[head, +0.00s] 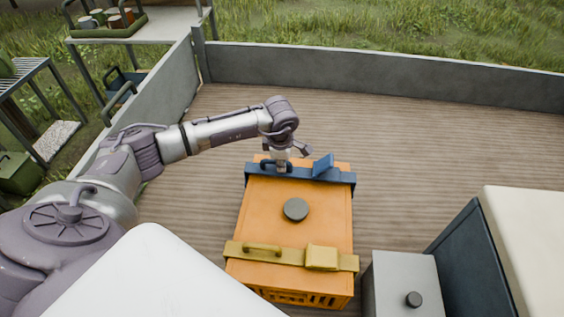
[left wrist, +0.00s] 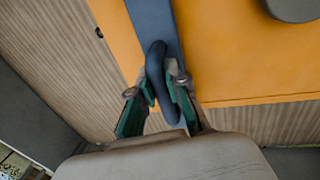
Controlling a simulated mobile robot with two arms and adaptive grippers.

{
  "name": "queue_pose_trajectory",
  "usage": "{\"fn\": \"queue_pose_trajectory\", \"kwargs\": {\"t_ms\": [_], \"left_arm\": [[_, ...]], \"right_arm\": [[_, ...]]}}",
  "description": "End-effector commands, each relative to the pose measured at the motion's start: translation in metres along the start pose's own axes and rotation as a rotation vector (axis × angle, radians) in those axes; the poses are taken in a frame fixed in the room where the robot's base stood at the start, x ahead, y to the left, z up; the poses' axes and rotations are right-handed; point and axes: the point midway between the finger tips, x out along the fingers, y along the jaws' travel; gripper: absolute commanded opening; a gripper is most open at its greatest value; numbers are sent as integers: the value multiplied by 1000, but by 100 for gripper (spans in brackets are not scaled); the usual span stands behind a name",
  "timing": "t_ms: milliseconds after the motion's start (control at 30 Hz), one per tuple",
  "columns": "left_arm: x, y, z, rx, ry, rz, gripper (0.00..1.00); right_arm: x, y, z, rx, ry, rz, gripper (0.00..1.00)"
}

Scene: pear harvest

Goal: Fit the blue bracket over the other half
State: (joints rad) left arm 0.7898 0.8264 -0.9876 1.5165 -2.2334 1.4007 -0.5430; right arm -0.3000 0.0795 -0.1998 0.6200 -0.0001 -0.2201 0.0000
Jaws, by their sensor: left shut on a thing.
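The blue bracket (head: 340,177) lies as a band across the far end of an orange box (head: 275,205). A tilted blue plate (head: 322,165) stands up on its right part; I cannot tell whether this is the other half. My left gripper (head: 280,167) is at the bracket's left part. In the left wrist view, its green-padded fingers (left wrist: 158,88) are shut on the bracket's dark loop handle (left wrist: 156,60), with the blue band (left wrist: 153,20) behind. The seam between the halves is not clear. My right gripper is not in view.
A yellow band (head: 290,257) with a handle crosses the box's near end, and a grey round knob (head: 295,209) is on the lid. A grey box (head: 400,285) stands at the lower right. Low grey walls (head: 390,80) edge the wooden floor, clear behind the box.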

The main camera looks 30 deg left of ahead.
Motion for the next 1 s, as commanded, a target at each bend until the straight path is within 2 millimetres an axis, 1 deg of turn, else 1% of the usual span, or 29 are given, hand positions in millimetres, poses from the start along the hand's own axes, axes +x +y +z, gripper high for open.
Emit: {"fn": "queue_pose_trajectory", "kwargs": {"t_ms": [800, 967, 1000], "left_arm": [[17, -3, 0, 0, -1, 1, 0], [16, -3, 0, 0, -1, 1, 0], [16, -3, 0, 0, -1, 1, 19]], "right_arm": [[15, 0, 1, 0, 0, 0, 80], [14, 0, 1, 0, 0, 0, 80], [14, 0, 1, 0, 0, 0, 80]]}}
